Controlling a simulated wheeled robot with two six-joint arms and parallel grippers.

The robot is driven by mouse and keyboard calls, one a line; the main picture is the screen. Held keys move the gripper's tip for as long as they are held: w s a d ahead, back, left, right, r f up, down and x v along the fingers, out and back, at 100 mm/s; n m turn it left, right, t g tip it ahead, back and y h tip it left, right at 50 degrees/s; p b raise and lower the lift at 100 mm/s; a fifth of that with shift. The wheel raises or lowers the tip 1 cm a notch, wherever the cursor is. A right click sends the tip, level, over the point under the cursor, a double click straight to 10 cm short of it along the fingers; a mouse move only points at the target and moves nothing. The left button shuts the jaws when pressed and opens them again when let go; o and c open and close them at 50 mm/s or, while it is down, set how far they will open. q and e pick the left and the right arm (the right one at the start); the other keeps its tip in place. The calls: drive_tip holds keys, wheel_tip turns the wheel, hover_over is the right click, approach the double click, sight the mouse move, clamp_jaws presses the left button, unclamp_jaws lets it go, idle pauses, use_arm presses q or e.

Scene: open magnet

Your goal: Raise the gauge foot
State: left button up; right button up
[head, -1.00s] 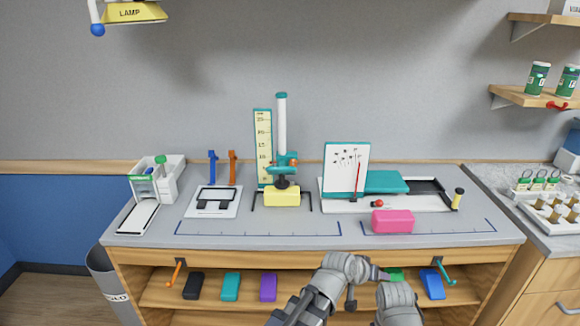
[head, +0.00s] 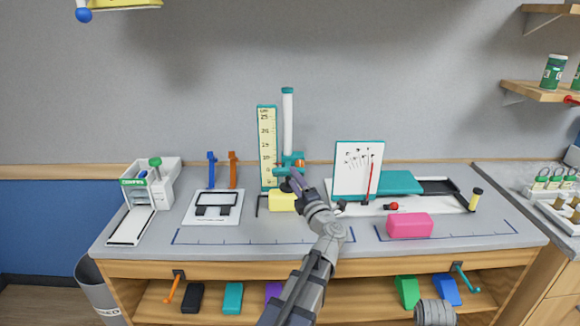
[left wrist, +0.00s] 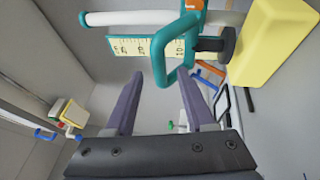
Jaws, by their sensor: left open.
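The height gauge has a white post (head: 288,120), a teal carriage (head: 290,160) with an orange knob, and a dark round foot, clear in the left wrist view (left wrist: 229,43). The foot is at the yellow block (head: 282,202), which also shows in the left wrist view (left wrist: 275,40); I cannot tell if they touch. A teal loop handle (left wrist: 160,68) is on the carriage. My left gripper (head: 292,180) is open in front of the gauge, partly hiding foot and block. In the left wrist view the loop's near end appears between its fingertips (left wrist: 160,80); contact is unclear.
A cream ruler (head: 267,145) stands behind the gauge. A white chart board (head: 357,165) and a pink block (head: 410,225) are to the right. The front bench strip is mostly clear.

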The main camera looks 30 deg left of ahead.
use_arm(q)
drive_tip(key=p+x, duration=0.1)
drive_tip(key=x, duration=0.6)
drive_tip(key=shift+w+a, duration=0.15)
drive_tip(key=shift+a, duration=0.2)
drive_tip(key=shift+r, duration=0.1)
clamp_jaws()
idle(1.2)
